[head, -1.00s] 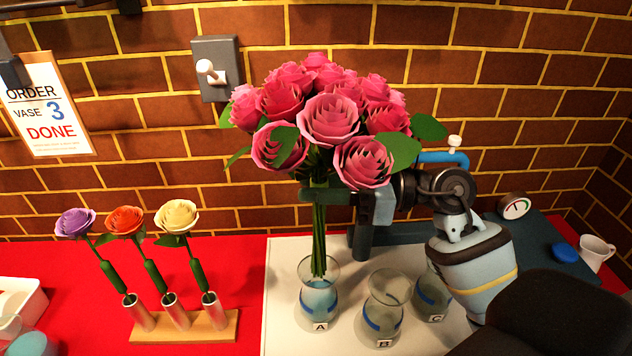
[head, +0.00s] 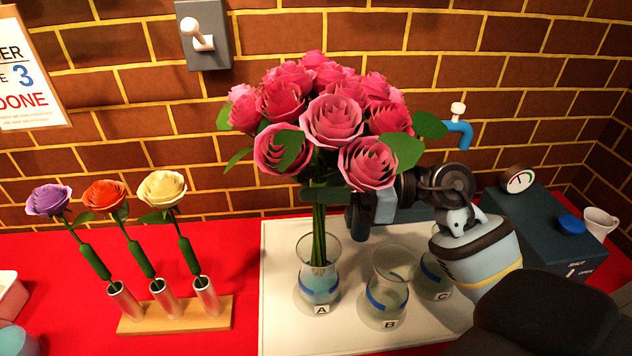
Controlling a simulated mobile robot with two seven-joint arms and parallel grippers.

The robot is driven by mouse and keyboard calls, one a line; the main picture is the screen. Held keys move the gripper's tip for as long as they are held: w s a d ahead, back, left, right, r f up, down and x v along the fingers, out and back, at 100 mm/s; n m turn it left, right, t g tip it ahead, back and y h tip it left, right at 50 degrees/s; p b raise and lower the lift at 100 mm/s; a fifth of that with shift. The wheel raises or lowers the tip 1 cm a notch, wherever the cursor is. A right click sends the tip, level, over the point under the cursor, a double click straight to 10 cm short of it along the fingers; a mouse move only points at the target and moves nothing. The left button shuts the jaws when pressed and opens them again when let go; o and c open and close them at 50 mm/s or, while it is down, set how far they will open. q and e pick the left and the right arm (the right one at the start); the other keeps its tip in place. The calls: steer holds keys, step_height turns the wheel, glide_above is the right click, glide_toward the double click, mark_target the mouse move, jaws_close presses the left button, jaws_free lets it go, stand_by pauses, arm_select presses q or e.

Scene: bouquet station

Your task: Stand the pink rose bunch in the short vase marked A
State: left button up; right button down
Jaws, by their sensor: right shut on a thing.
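The pink rose bunch (head: 335,118) is upright in the head view. My right gripper (head: 322,192) is shut on its green stems just under the blooms and leaves. The stems' lower ends reach down inside the mouth of the glass vase marked A (head: 319,291), which has blue around its lower part. Whether the stem ends touch the vase floor I cannot tell. Vase B (head: 388,302) and vase C (head: 432,272) stand empty to its right, C partly hidden behind B.
The vases stand on a white board (head: 282,325) on a red table. A wooden stand (head: 180,316) with purple, orange and yellow flowers is at left. A dark box (head: 535,240) with a gauge, a blue tap (head: 460,133) and a white mug (head: 598,224) are at right.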

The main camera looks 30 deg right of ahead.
mark_target(320, 209)
steer(key=shift+f+b, duration=1.4)
steer(key=shift+f, duration=0.45)
arm_select(q)
steer(key=f, duration=0.2)
steer(key=s, duration=0.1)
steer(key=shift+a+f, duration=0.25)
steer(key=shift+f, duration=0.15)
arm_select(e)
steer(key=shift+f, duration=0.1)
arm_select(q)
steer(key=shift+w, duration=0.25)
steer(key=shift+s+f+b, duration=0.25)
steer(key=shift+s+b, duration=0.05)
steer(key=shift+s, duration=0.15)
arm_select(e)
steer(key=shift+f, duration=0.3)
steer(key=c, duration=1.2)
jaws_free()
steer(key=shift+c, duration=0.2)
arm_select(q)
steer(key=shift+w, duration=0.25)
arm_select(e)
steer(key=shift+o, duration=0.5)
steer(key=shift+d, duration=0.1)
